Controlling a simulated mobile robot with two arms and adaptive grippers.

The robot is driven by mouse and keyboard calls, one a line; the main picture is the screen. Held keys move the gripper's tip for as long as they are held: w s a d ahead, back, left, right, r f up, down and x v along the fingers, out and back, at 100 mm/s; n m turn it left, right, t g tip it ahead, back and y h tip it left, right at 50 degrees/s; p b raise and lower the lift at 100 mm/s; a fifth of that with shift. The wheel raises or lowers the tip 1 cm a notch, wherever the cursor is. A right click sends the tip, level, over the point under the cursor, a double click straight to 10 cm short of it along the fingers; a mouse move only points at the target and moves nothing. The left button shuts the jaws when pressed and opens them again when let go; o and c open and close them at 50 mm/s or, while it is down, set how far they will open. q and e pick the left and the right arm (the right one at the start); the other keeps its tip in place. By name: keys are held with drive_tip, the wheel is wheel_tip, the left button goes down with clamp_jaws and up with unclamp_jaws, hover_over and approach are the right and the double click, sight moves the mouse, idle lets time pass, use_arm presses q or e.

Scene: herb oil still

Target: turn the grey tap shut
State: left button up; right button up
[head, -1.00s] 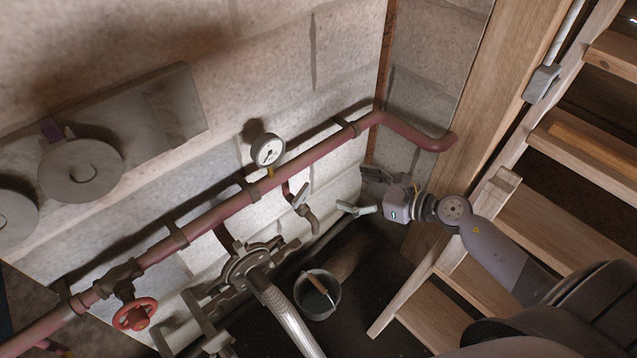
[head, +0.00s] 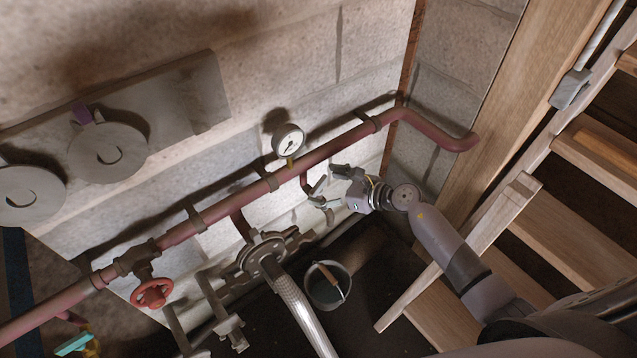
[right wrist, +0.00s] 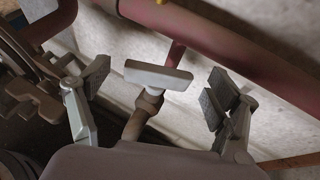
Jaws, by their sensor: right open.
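The grey tap (head: 320,186) hangs on a short branch under the red pipe in the head view, partly hidden by my right gripper (head: 332,188). In the right wrist view, the tap's flat grey bar handle (right wrist: 158,75) lies crosswise on its stem, between the two padded fingers of my right gripper (right wrist: 158,90). The fingers are spread wide, one on either side of the handle. A gap shows between the handle and each finger. My left gripper is not in view.
The red pipe (head: 220,207) runs along the block wall, with a round gauge (head: 288,139) above the tap. A red handwheel (head: 152,293) is at left. A bucket (head: 328,287) stands below, a flange with a braided hose (head: 300,312) beside it. Wooden stairs (head: 560,215) rise at right.

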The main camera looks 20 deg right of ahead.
drive_tip(key=shift+x, duration=1.3)
drive_tip(key=shift+c, duration=0.4)
